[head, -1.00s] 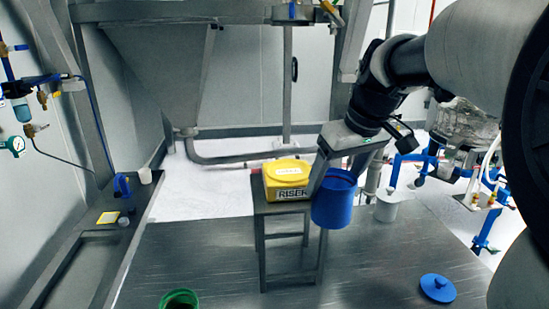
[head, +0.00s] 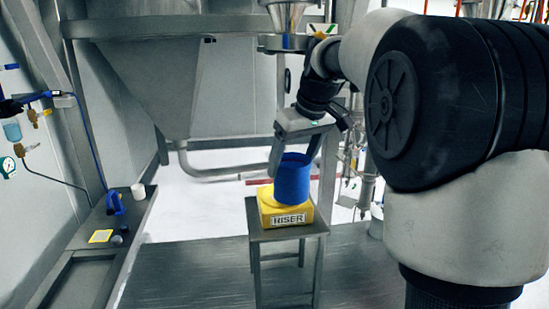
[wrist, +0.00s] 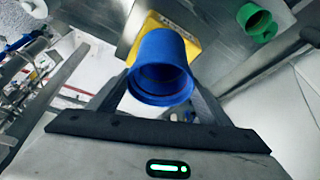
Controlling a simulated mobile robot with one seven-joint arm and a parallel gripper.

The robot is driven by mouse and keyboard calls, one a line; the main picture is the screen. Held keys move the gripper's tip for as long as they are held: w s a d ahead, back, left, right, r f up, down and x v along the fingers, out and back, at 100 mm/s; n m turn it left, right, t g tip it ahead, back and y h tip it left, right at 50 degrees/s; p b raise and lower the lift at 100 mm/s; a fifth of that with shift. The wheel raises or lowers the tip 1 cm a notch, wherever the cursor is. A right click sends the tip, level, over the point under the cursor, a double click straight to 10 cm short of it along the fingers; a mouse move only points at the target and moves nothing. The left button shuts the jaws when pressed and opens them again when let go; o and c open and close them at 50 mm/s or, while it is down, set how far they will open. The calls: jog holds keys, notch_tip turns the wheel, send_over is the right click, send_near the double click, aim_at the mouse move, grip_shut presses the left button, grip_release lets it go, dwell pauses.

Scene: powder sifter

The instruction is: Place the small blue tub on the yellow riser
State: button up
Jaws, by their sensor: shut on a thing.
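The small blue tub (head: 293,181) is upright at the yellow riser (head: 284,212), which stands on a small grey metal stand (head: 256,234). My gripper (head: 296,160) is shut on the tub, with a finger on either side of it. In the head view the tub's base overlaps the riser's top; I cannot tell whether it touches. In the wrist view the tub (wrist: 160,52) sits between my fingers (wrist: 160,95), and part of the riser (wrist: 188,32) shows behind it.
A green tub (wrist: 257,20) shows in the wrist view. A side bench (head: 137,215) at left holds a white cup (head: 138,191), a blue clamp-like item (head: 115,203) and a yellow-framed square (head: 101,236). A large steel hopper (head: 150,80) stands behind. The metal table (head: 190,270) is bare at left.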

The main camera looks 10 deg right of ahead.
aim_at(284, 161)
jog(key=w, duration=0.1)
jog(key=w+a, duration=0.1)
jog(key=w+p, duration=0.1)
jog(key=shift+w+a+f, duration=0.15)
jog(key=shift+a+f, duration=0.05)
jog(key=shift+f, duration=0.6)
jog(key=shift+f, duration=0.2)
jog(key=o, duration=1.4)
jog(key=shift+r, duration=0.1)
